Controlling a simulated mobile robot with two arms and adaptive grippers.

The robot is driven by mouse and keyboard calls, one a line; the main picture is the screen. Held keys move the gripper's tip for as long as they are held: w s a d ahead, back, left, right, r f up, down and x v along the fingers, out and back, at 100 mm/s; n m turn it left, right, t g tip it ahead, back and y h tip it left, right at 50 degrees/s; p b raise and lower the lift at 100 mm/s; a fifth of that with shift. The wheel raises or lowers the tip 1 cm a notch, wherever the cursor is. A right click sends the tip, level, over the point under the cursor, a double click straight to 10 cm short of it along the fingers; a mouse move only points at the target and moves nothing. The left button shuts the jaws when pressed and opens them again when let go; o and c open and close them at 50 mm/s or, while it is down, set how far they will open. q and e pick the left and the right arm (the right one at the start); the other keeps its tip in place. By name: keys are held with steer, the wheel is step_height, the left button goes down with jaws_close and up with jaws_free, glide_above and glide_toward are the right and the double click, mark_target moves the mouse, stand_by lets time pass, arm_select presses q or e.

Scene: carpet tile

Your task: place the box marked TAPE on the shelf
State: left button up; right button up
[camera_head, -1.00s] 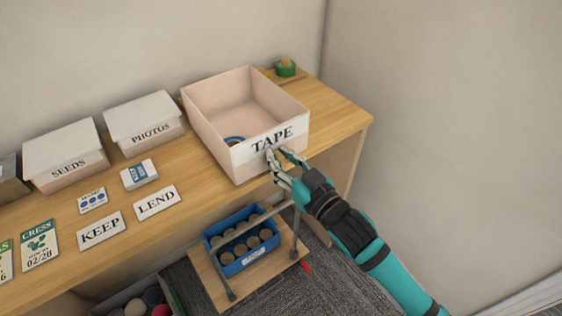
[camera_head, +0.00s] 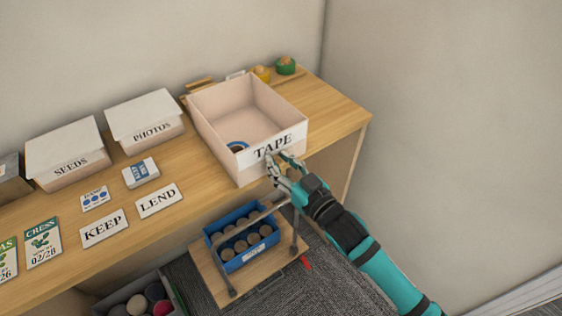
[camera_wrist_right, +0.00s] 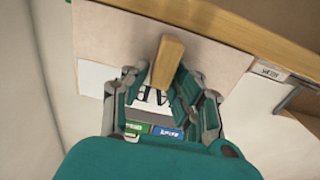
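The pale pink box marked TAPE (camera_head: 281,145) is open-topped and appears to rest on the wooden shelf (camera_head: 338,112), near its right end. Its lettered front faces me, and a blue ring (camera_head: 237,147) lies inside. My right gripper (camera_head: 279,159) is at the middle of the front wall. In the right wrist view the fingers (camera_wrist_right: 160,72) stand on either side of a wooden handle (camera_wrist_right: 167,62) over the upside-down label and appear closed on it. The exact finger contact is hard to see. My left gripper is not in view.
White boxes marked PHOTOS (camera_head: 146,120) and SEEDS (camera_head: 68,155) stand to the left, with KEEP (camera_head: 104,228) and LEND (camera_head: 158,201) cards before them. A green item (camera_head: 286,65) stands behind. A stool (camera_head: 212,277) carrying a blue bin (camera_head: 232,265) stands below the front edge.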

steer(key=shift+o, duration=1.3)
steer(key=r+b+v, duration=0.1)
steer(key=b+v, duration=0.2)
steer(key=v, duration=1.4)
steer(key=shift+d+b, duration=0.15)
steer(key=shift+b, duration=0.25)
steer(key=shift+s, duration=0.1)
